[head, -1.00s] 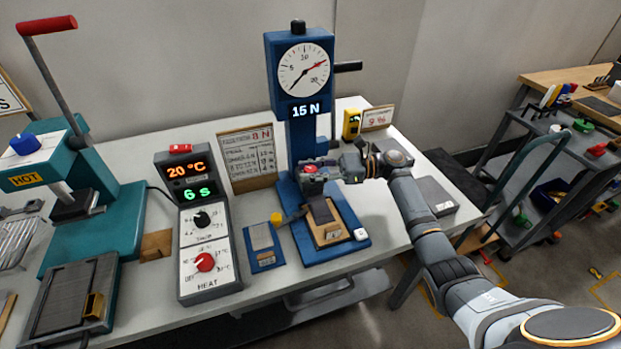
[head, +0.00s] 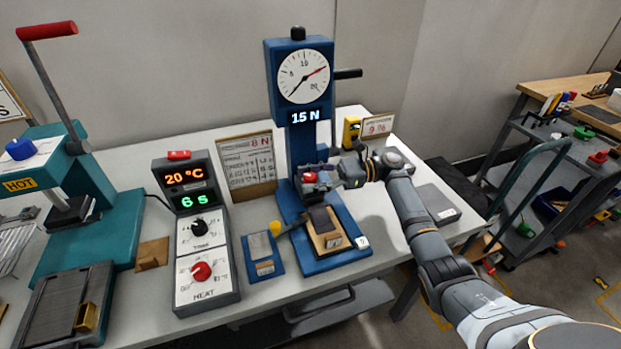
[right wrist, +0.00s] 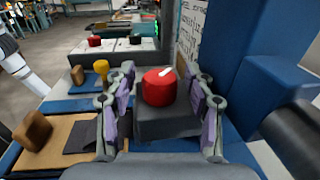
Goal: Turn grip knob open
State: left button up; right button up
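The grip knob is a red round knob (right wrist: 159,88) with a white pointer mark, on a dark grey block of the blue force tester (head: 283,92). The knob also shows small in the head view (head: 310,177). My right gripper (right wrist: 161,82) has its two fingers spread, one on each side of the knob. A gap shows between each finger and the knob in the right wrist view. In the head view my right gripper (head: 326,178) reaches the knob from the right. The tester's display reads 15 N. My left gripper is not in view.
A teal hot press (head: 100,235) is further left. A black lever (head: 347,73) sticks out of the tester's right side.

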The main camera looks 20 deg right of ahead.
jog(key=shift+d, duration=0.35)
jog(key=s+d, duration=0.1)
jog(key=d, duration=1)
jog(key=shift+s+d, duration=0.15)
